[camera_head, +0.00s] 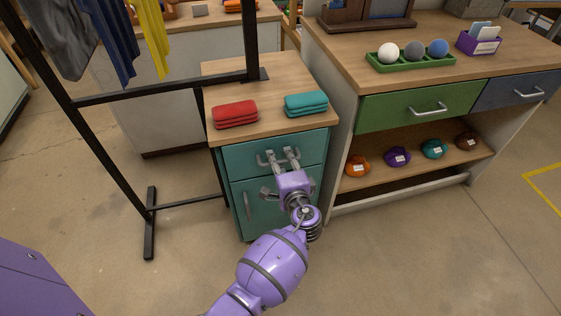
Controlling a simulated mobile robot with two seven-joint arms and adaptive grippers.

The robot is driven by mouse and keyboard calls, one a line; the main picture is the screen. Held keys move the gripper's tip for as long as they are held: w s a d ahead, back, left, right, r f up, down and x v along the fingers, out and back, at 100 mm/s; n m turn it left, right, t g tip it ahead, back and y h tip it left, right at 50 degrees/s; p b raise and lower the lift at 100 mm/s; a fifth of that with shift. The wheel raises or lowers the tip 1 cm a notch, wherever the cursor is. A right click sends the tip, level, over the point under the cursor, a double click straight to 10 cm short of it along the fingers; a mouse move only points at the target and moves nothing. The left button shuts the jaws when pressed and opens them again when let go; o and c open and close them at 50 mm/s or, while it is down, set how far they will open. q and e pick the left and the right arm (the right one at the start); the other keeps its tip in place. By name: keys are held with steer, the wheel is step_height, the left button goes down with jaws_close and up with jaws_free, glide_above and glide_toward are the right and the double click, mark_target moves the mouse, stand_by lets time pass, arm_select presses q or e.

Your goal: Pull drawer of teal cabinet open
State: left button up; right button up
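The teal cabinet (233,190) stands in the middle, with a wooden top. Its upper drawer (240,157) looks shut, its front level with the door below. The drawer's grey handle (262,159) is partly hidden behind my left gripper. My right gripper is not in view.
A red towel stack (235,114) and a teal towel stack (306,103) lie on the cabinet top. A black clothes rack (110,170) stands close on the left. A workbench with a green drawer (390,112) stands at the right. The front floor is clear.

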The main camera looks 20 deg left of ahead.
arm_select(q)
steer(key=shift+c, duration=0.5)
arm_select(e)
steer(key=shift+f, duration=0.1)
arm_select(q)
steer(key=c, duration=0.5)
jaws_close()
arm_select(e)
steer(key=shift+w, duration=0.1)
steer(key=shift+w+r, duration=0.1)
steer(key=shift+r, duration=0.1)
arm_select(q)
steer(key=shift+f, duration=0.1)
